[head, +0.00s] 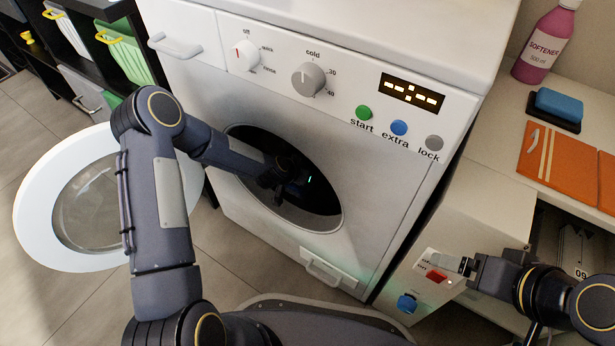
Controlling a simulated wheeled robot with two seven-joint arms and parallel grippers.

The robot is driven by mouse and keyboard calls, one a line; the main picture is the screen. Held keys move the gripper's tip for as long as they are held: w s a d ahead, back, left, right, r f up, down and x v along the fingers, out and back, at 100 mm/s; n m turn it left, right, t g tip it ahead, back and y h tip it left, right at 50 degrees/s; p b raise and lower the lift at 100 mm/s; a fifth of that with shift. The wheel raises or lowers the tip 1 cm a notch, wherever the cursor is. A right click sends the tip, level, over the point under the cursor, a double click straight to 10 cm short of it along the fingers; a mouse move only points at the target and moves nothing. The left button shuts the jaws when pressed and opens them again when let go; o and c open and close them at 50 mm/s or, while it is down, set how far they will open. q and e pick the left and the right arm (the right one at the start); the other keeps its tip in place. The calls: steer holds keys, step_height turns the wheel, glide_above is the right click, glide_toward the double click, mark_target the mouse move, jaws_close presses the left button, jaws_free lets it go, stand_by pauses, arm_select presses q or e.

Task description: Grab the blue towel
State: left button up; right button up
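I cannot make out a blue towel in the head view. The washing machine (400,160) stands in the middle with its round door (35,215) swung open to the left. My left arm reaches into the dark drum opening (325,208). My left gripper (300,188) is inside the opening, dark against dark, so its fingers and anything between them are hidden. My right gripper (440,263) is at the lower right, beside a small panel with a red switch (436,276) and a blue knob (406,303). Its fingers show side-on, and their gap is unclear.
On the right counter are a pink softener bottle (545,45), a small blue block on a dark base (558,106) and a flat orange item (562,165). Shelves with green bins (125,55) stand at the upper left. The open door takes up floor space at left.

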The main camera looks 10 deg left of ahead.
arm_select(q)
steer(key=shift+w+d+f, duration=0.15)
steer(key=shift+w+f, duration=0.2)
steer(key=c, duration=0.7)
steer(key=shift+r, duration=0.1)
